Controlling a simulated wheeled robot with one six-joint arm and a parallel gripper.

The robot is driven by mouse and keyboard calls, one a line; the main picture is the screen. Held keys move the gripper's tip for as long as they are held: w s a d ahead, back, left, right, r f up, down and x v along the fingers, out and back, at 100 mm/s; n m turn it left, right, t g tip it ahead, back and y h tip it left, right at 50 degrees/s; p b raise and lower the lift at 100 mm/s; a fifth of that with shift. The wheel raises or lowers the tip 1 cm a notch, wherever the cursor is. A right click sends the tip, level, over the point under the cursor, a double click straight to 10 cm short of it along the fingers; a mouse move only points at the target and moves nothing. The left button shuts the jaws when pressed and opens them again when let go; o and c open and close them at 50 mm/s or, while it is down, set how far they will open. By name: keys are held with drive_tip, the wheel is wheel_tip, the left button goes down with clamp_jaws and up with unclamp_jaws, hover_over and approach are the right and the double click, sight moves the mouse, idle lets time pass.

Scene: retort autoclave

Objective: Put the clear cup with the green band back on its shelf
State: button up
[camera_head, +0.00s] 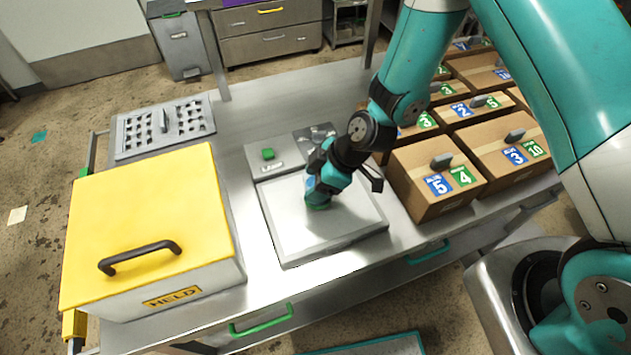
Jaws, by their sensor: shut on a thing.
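My gripper (319,190) is above the flat silver plate (285,235) on the steel bench. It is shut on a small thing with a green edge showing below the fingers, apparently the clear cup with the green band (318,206). The gripper hides most of the cup. I cannot tell whether its base touches the plate. I cannot make out which place is the cup's shelf.
A yellow-lidded box (150,215) marked HELD stands at left. Behind it lies a perforated grey tray (140,140). Several numbered cardboard boxes (415,200) fill the right. A small panel with a green button (268,153) and shiny items (320,132) lie behind the plate.

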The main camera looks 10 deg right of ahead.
drive_tip(key=shift+f, duration=0.75)
drive_tip(key=shift+f, duration=0.2)
drive_tip(key=o, duration=1.1)
drive_tip(key=shift+r, duration=0.1)
